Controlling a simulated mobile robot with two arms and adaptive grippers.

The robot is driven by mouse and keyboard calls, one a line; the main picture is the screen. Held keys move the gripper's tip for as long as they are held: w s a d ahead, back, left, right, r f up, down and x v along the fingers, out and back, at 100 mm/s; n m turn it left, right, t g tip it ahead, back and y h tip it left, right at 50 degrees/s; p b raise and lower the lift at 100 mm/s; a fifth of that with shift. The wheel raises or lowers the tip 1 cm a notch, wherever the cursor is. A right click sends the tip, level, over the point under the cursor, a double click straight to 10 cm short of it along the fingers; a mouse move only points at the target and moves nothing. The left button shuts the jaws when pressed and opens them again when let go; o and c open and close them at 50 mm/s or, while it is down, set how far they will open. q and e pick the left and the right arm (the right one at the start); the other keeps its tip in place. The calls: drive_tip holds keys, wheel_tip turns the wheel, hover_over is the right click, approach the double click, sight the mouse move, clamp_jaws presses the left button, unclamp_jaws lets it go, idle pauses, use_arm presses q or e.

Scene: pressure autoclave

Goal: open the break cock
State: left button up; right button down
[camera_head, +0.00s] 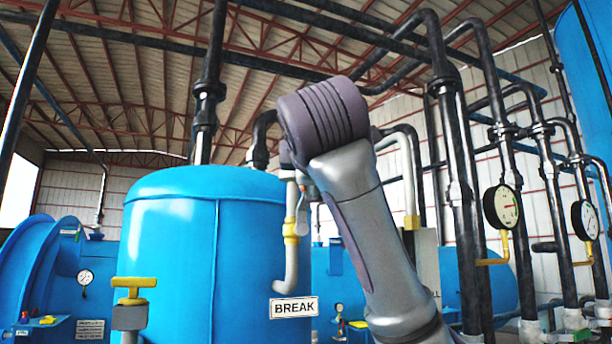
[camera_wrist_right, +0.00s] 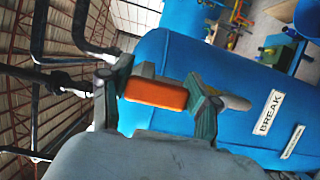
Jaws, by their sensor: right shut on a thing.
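The white BREAK label (camera_head: 294,307) hangs below a bent grey pipe with a yellow collar (camera_head: 291,229), in front of the blue tank. It also shows in the right wrist view (camera_wrist_right: 268,112). My right arm covers the area just right of this pipe in the head view. In the right wrist view my right gripper (camera_wrist_right: 156,97) is shut on an orange handle (camera_wrist_right: 155,92), which appears to be the break cock's; the cock's body is mostly hidden. My left gripper is not in view.
The big blue tank (camera_head: 170,245) stands close behind the pipe. A yellow T-handle valve (camera_head: 133,288) is at lower left. Dark vertical pipes and gauges (camera_head: 502,207) stand at right. Pipes run overhead.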

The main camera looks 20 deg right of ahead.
drive_tip(key=shift+d, duration=0.1)
idle(0.4)
drive_tip(key=shift+c, duration=1.2)
unclamp_jaws()
drive_tip(key=shift+d, duration=0.1)
drive_tip(key=shift+s, duration=0.15)
drive_tip(key=v, duration=0.7)
drive_tip(key=shift+s, duration=0.1)
